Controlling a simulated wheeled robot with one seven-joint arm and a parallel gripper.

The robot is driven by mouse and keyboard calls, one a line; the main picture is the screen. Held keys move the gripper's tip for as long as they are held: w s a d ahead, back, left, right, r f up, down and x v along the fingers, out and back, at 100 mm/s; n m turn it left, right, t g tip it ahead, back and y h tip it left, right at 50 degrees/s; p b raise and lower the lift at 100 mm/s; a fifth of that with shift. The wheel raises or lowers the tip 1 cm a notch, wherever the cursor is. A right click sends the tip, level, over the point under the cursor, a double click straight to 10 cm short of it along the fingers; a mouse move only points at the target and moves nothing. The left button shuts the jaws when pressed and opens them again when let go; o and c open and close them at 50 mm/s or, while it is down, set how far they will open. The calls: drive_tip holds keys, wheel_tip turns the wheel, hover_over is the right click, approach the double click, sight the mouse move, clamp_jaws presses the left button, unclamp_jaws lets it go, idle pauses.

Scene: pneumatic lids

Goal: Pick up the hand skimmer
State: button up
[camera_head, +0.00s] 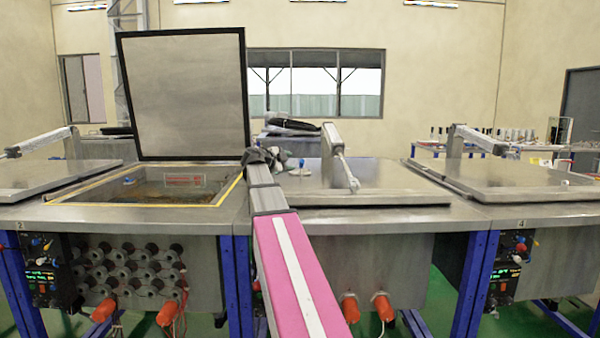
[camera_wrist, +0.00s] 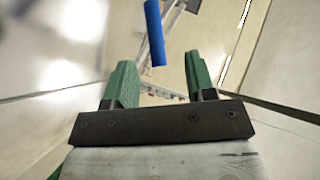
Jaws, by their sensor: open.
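In the wrist view a short blue rod (camera_wrist: 155,34) shows ahead of my open gripper (camera_wrist: 160,78), in line with the gap between its green fingers. It looks like a handle, and I cannot tell for sure that it is the hand skimmer's. No finger visibly touches it. In the head view my gripper (camera_head: 268,158) is small and dark at the far end of my pink arm, between the open tank and the closed lid. A small blue piece (camera_head: 301,163) shows just right of it. No skimmer head can be made out.
The open tank (camera_head: 75,198) is at left, its raised lid (camera_head: 185,95) standing behind it. A blue item (camera_head: 129,181) shows inside the tank. A closed lid (camera_head: 385,185) with a lifting arm (camera_head: 340,155) is right of my gripper. Another closed lid (camera_head: 515,180) is further right.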

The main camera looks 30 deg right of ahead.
sight(302, 166)
drive_tip(key=x, duration=0.7)
drive_tip(key=shift+s+d+f, duration=0.1)
drive_tip(key=shift+d+f, duration=0.2)
drive_tip(key=shift+d, duration=0.1)
clamp_jaws()
